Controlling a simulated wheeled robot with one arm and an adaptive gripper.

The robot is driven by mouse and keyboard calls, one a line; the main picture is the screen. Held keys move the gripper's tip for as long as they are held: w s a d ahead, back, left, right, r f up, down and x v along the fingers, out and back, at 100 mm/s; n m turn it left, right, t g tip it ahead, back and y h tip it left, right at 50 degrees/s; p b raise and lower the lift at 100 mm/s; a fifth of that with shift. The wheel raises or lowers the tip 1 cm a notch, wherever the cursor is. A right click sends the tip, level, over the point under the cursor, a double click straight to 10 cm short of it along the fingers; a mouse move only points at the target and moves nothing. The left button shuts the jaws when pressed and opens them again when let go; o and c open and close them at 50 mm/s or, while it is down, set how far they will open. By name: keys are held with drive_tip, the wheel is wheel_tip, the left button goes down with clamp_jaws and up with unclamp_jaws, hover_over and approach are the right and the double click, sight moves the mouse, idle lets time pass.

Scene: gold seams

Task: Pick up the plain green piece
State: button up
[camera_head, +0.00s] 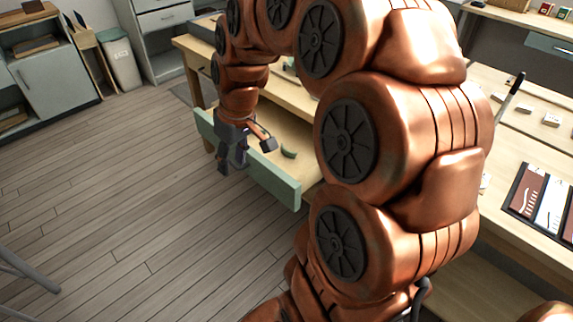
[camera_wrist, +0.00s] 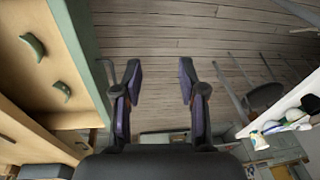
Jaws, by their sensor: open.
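Two small curved green pieces lie apart in an open drawer (camera_wrist: 75,120) in the wrist view: one at the upper left (camera_wrist: 34,46), one lower and nearer the drawer front (camera_wrist: 63,90). I cannot tell which one is plain. In the head view one green piece (camera_head: 289,153) shows in the drawer, behind its green front (camera_head: 282,186); my arm hides part of the drawer. My gripper (camera_head: 245,158) is open and empty, at the drawer front. In the wrist view my gripper (camera_wrist: 160,80) has only floor between its fingers, and both pieces are off to its left.
The drawer's raised green front panel (camera_wrist: 82,45) stands between my fingers and the pieces. A wooden workbench (camera_head: 470,100) is above and behind the drawer. The wooden floor (camera_head: 110,200) left of the drawer is clear. A grey bin (camera_head: 122,62) stands at the back.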

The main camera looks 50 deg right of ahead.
drive_tip(key=shift+m+t, duration=0.3)
drive_tip(key=shift+t, duration=0.5)
drive_tip(key=w+d+f+b, duration=0.1)
drive_tip(key=w+d+f, duration=0.1)
drive_tip(key=d, duration=0.2)
drive_tip(key=w+d+f+b, duration=0.2)
drive_tip(key=d, duration=0.2)
drive_tip(key=w+d+f+b, duration=0.1)
drive_tip(key=d+f+b, duration=0.1)
drive_tip(key=d+f, duration=0.1)
drive_tip(key=shift+w+d+f, duration=0.1)
drive_tip(key=shift+w+d, duration=0.1)
drive_tip(key=shift+d, duration=0.25)
drive_tip(key=shift+w+d, duration=0.2)
drive_tip(key=shift+d, duration=0.25)
drive_tip(key=t+h+b, duration=0.1)
drive_tip(key=h+b, duration=0.1)
drive_tip(key=b, duration=0.2)
approach(287, 150)
drive_tip(key=f, duration=0.2)
drive_tip(key=shift+w+d+f+m, duration=0.1)
drive_tip(key=shift+w+d+m, duration=0.2)
drive_tip(key=shift+w+d, duration=0.2)
drive_tip(key=shift+a+b+x, duration=0.15)
drive_tip(key=shift+a+x, duration=0.05)
drive_tip(key=shift+x, duration=1.65)
drive_tip(key=shift+a+b+x, duration=0.15)
drive_tip(key=shift+x, duration=1.65)
drive_tip(key=shift+s, duration=0.1)
drive_tip(key=shift+c, duration=0.3)
